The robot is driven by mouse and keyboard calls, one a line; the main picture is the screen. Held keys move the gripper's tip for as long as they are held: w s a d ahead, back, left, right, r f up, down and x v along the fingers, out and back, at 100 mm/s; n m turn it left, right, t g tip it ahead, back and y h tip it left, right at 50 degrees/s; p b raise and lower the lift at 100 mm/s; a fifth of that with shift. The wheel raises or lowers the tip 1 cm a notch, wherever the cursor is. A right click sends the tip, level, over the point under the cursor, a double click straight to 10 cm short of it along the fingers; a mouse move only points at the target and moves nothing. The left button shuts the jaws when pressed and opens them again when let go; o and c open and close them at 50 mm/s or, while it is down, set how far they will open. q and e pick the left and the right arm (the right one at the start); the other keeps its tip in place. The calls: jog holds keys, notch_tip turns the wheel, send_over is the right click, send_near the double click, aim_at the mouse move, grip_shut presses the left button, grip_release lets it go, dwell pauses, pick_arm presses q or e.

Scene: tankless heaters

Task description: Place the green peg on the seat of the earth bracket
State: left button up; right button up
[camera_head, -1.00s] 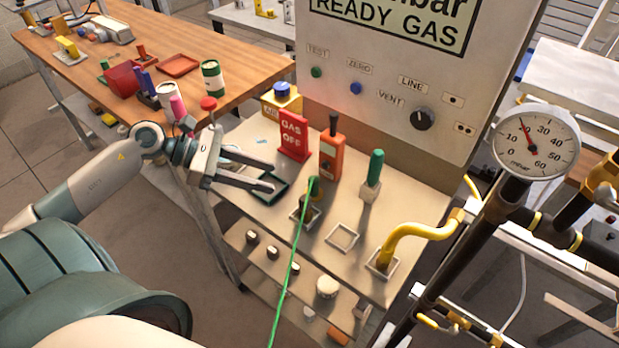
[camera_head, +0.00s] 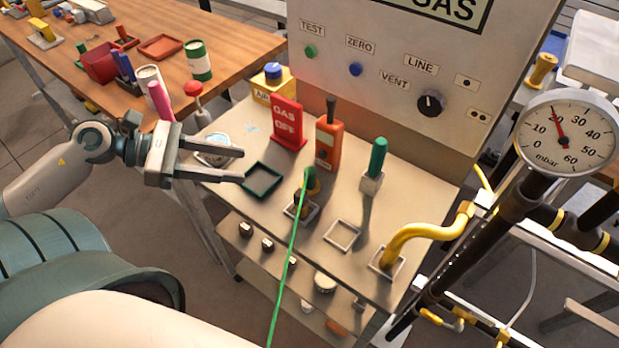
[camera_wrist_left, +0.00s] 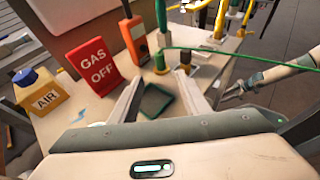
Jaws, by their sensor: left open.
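A dark green upright peg (camera_head: 377,158) stands in a small pale grey block (camera_head: 371,183) on the bench, right of the orange meter. It also shows at the top of the left wrist view (camera_wrist_left: 161,14). Left of it, a fitting with a green top (camera_head: 311,181) and a green cord stands in a square frame. I cannot tell which part is the earth bracket. My left gripper (camera_head: 241,165) is open and empty, left of the dark green tray (camera_head: 262,180) and apart from the peg. My right gripper (camera_wrist_left: 232,91) shows small in the left wrist view; its jaws are unclear.
A red GAS OFF sign (camera_head: 288,122) and an orange meter (camera_head: 329,140) stand behind the tray. An empty square frame (camera_head: 342,235) lies to the right, then a yellow pipe (camera_head: 420,231). The green cord (camera_head: 284,265) hangs across the bench front.

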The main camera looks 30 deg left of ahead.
aim_at(310, 179)
pick_arm(q)
jog(key=p+x, duration=0.1)
jog(key=x, duration=0.4)
jog(key=shift+r, duration=0.15)
jog(key=x, duration=0.2)
jog(key=shift+w+d+p, duration=0.2)
jog(key=shift+d+p, duration=0.05)
jog(key=shift+p, duration=0.1)
jog(key=p+x, duration=0.1)
jog(key=x, duration=0.3)
jog(key=shift+w+d, duration=0.1)
jog(key=shift+d, duration=0.05)
jog(key=shift+f, duration=0.25)
pick_arm(e)
jog(key=s+d+f+g, duration=0.1)
jog(key=s, duration=0.4)
jog(key=shift+s+d+f, duration=0.3)
jog(key=shift+d+f, duration=0.05)
jog(key=shift+d, duration=0.05)
pick_arm(q)
jog(key=shift+w+d, duration=0.1)
pick_arm(e)
jog(key=shift+w+r, duration=0.15)
jog(key=shift+w, duration=0.05)
